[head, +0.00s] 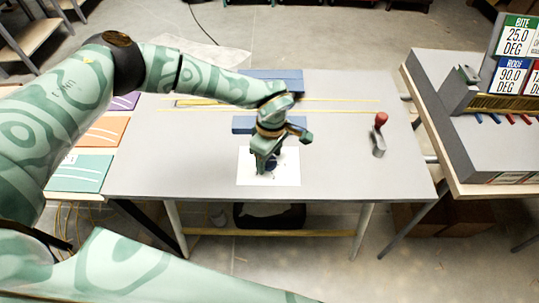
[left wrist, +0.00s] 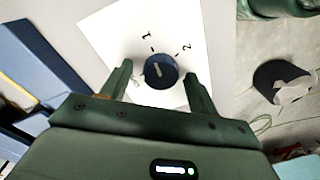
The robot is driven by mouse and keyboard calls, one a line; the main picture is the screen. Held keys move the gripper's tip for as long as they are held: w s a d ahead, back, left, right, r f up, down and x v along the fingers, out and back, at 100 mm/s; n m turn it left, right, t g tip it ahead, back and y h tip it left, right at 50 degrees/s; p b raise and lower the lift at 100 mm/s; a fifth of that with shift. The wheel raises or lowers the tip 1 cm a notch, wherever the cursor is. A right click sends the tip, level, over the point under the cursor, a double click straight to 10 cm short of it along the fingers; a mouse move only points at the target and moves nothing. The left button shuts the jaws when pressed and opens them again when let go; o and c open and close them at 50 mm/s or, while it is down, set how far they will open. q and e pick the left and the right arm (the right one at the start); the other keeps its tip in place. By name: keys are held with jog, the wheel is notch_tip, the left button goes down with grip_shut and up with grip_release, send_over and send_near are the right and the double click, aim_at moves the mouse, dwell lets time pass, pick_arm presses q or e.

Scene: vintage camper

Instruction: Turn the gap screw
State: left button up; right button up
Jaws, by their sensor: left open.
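The gap screw is a dark blue round knob with a pale pointer line (left wrist: 161,71). It sits on a white sheet (head: 288,176) marked with "1", "2" and tick lines. In the left wrist view the pointer stands near upright, tilted slightly left. My left gripper (head: 265,168) is above the sheet, pointing down. In the left wrist view its two fingers (left wrist: 160,82) are open, one on each side of the knob, with visible gaps. In the head view the gripper mostly hides the knob. My right gripper is not in view.
The sheet lies on a grey table (head: 340,150). Blue blocks (head: 243,125) and yellow strips (head: 350,111) lie behind it. A red-handled tool (head: 380,133) stands at the right. A side bench (head: 475,140) with number signs is farther right. The table's front right is clear.

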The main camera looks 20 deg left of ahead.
aim_at(272, 157)
pick_arm(q)
notch_tip(272, 157, up, 16)
jog(key=w+p, duration=0.1)
jog(key=shift+d+r, duration=0.15)
jog(key=shift+d, duration=0.05)
dwell(0.4)
